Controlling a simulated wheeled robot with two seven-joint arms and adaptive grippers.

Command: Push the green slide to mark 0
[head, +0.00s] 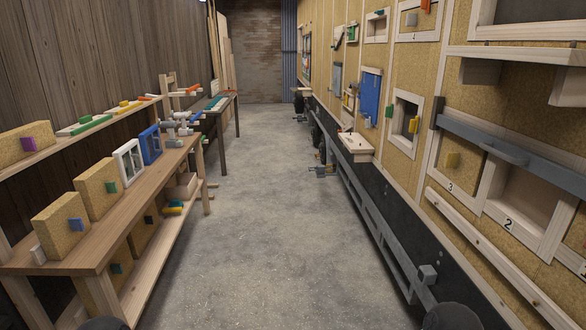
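Several green pieces are in view, and I cannot tell which one the task calls the green slide. A green slider-like piece (85,124) lies on the narrow wall shelf at the left, in line with a yellow piece and an orange piece. A green knob (111,187) sits on the front of a tan block on the bench. A green handle (389,111) is at the left edge of a small framed opening in the right wall. I cannot make out a mark 0. Neither gripper is in view.
A wooden bench (150,190) with tan blocks and small white and blue frames runs along the left. The right wall holds framed openings, some numbered, and a projecting shelf (515,55). The concrete aisle (250,240) between them is clear.

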